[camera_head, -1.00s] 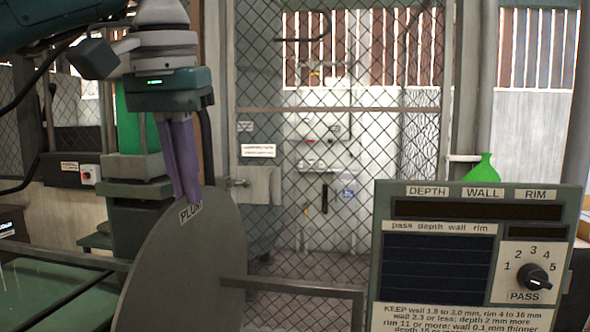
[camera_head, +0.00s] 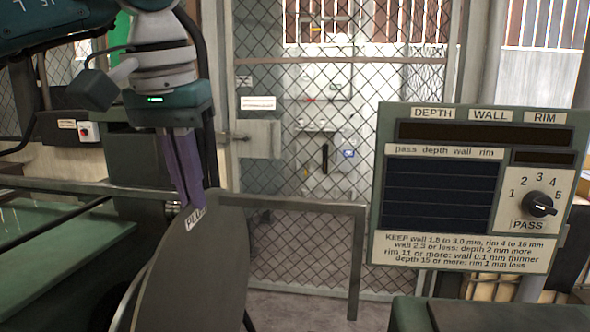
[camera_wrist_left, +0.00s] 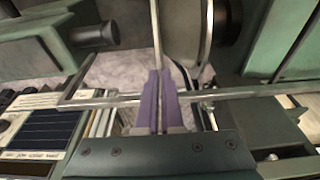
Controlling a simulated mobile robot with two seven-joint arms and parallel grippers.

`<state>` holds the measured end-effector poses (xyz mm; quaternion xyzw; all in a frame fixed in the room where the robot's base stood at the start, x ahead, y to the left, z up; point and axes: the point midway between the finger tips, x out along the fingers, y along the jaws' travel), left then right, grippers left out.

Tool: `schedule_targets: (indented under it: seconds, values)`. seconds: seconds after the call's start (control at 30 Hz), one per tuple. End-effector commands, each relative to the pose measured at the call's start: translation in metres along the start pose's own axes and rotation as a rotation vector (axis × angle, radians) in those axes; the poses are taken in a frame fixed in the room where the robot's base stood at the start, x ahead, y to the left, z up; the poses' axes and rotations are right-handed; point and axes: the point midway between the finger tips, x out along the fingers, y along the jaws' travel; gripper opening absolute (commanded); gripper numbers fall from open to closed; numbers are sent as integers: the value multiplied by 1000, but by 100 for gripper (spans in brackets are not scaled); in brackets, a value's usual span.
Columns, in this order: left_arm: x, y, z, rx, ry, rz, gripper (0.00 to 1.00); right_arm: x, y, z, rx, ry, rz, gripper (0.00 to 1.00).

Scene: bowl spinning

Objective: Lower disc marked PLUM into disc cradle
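My left gripper (camera_head: 190,204) has purple fingers shut on the upper edge of a large dark grey disc (camera_head: 190,275). A white label on the disc by the fingertips reads PLUM, partly covered. The disc hangs upright below the fingers, and its lower part runs out of the picture. In the left wrist view the gripper (camera_wrist_left: 160,75) points away from the camera, with the thin pale edge of the disc (camera_wrist_left: 156,35) running on from between the fingertips. I cannot clearly pick out the disc cradle. My right gripper is not in view.
A metal rail (camera_head: 310,204) passes behind the disc and bends down at its right end. A panel with a dial (camera_head: 540,204) stands at the right. A green surface (camera_head: 60,240) lies at the left. A mesh fence (camera_head: 330,120) closes the back.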

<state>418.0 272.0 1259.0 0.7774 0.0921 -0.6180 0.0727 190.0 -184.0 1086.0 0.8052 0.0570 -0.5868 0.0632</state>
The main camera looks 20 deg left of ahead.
Motion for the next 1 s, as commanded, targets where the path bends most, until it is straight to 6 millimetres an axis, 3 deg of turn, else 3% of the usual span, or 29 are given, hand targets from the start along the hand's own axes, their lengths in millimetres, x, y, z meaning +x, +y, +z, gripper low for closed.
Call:
schedule_targets:
  seconds: [0.27, 1.0]
  values:
    - [12, 0, 2, 0, 3, 1, 0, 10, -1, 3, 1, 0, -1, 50]
    - [72, 0, 16, 0, 3, 1, 0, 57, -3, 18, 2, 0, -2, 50]
